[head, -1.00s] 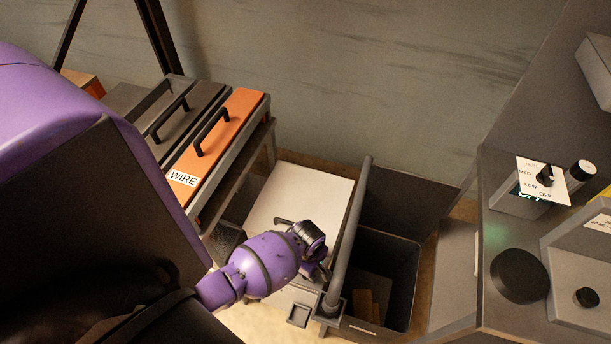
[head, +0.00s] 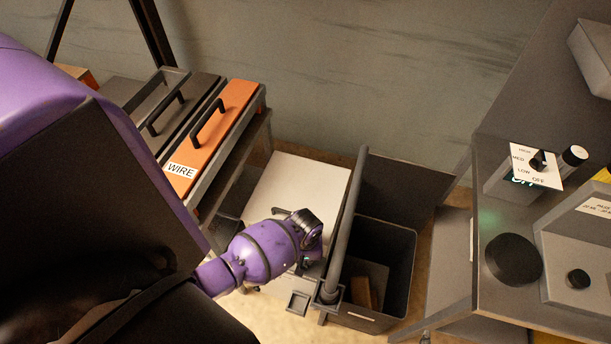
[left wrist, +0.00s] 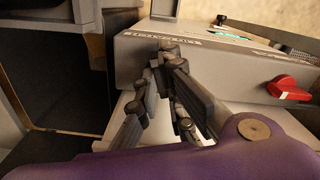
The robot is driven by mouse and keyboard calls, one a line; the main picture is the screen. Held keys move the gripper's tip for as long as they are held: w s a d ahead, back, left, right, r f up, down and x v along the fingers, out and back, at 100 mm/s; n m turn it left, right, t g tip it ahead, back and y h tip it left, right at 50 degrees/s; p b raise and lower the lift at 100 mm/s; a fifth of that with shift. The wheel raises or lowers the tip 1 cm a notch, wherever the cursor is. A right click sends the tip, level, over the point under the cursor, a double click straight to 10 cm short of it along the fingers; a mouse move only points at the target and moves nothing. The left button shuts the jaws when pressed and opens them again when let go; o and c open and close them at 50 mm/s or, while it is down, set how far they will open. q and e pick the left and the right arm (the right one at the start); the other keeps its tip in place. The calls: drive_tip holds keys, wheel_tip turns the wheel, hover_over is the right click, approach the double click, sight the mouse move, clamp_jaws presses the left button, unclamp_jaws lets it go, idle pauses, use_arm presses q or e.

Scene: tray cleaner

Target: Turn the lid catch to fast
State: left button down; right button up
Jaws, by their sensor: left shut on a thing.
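My left gripper (head: 311,262) reaches down at the near right part of a white panel (head: 306,187) in the head view; the purple wrist hides most of the fingers. In the left wrist view its dark fingers (left wrist: 168,58) come together at the upper edge of a grey box (left wrist: 135,50). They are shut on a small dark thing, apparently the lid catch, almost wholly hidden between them. Its turned position cannot be read. A red knob (left wrist: 289,88) sits on the box to the right, apart from the fingers. My right gripper is not in view.
A grey rail (head: 347,220) and a dark open bin (head: 400,270) stand just right of the gripper. An orange lid (head: 228,105) marked WIRE lies to the left. A grey bench (head: 500,215) with knobs stands at the far right.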

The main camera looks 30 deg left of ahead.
use_arm(q)
drive_tip(key=shift+m, duration=1.9)
drive_tip(key=c, duration=1.9)
unclamp_jaws()
drive_tip(key=shift+o, duration=0.2)
wheel_tip(320, 180, up, 12)
